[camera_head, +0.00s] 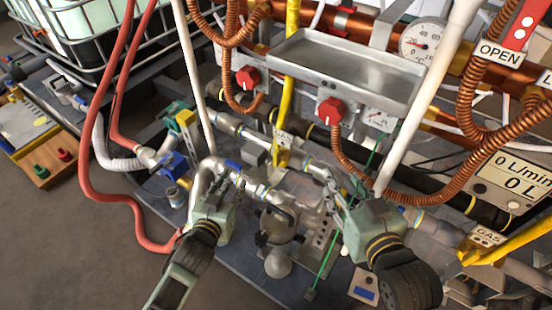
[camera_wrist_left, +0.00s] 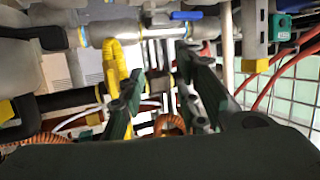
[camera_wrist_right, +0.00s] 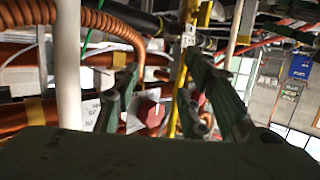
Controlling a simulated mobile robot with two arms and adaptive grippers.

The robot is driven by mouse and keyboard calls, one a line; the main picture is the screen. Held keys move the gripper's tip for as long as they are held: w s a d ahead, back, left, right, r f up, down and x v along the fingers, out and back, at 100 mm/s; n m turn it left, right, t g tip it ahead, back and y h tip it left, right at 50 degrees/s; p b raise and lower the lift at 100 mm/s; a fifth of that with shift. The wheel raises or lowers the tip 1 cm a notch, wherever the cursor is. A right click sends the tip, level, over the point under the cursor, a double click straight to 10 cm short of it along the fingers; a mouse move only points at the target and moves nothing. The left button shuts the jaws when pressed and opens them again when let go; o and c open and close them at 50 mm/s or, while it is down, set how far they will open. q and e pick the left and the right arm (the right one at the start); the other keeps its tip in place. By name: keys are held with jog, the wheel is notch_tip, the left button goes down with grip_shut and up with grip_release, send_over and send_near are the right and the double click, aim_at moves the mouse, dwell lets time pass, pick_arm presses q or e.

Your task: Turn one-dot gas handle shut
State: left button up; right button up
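A yellow gas pipe (camera_head: 289,70) runs down the middle in the head view, with a small tag (camera_head: 282,140) whose marks I cannot read. A second yellow pipe (camera_head: 525,237) enters at the right beside a tag reading GAS (camera_head: 487,236). I cannot pick out a one-dot handle for certain. My left gripper (camera_head: 222,180) is among the grey pipes; its fingers stand apart and empty in the left wrist view (camera_wrist_left: 158,82). My right gripper (camera_head: 347,192) is right of the middle pipe; its fingers are apart and empty in the right wrist view (camera_wrist_right: 160,82), with a red knob (camera_wrist_right: 150,112) behind the gap.
Copper coils (camera_head: 375,178), white pipes and a gauge (camera_head: 422,40) crowd the right. A red hose (camera_head: 90,170) hangs left. Bare floor (camera_head: 60,240) is at lower left.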

aim_at(274, 160)
pick_arm(q)
jog(key=w+d+m+h, duration=0.1)
jog(key=w+d+h, duration=0.1)
jog(key=d, duration=0.2)
jog(key=w+d+r+m+h+b, duration=0.1)
jog(key=w+d+h, duration=0.1)
jog(key=w+d, duration=0.1)
jog(key=w+d+r+m+t+h+b, duration=0.1)
jog(key=w+d+m+h, duration=0.1)
jog(key=d, duration=0.3)
jog(key=shift+w+h, duration=0.4)
jog(key=shift+w, duration=0.55)
pick_arm(e)
jog(key=s+r+t+y, duration=0.2)
jog(key=r+t, duration=0.3)
jog(key=r, duration=0.5)
jog(key=s+a+r+t+y, duration=0.1)
jog(key=s+r+t+y, duration=0.1)
jog(key=r+t, duration=0.4)
jog(key=shift+a+r, duration=0.2)
jog(key=shift+r, duration=2.4)
jog(key=shift+s, duration=0.1)
pick_arm(q)
grip_shut()
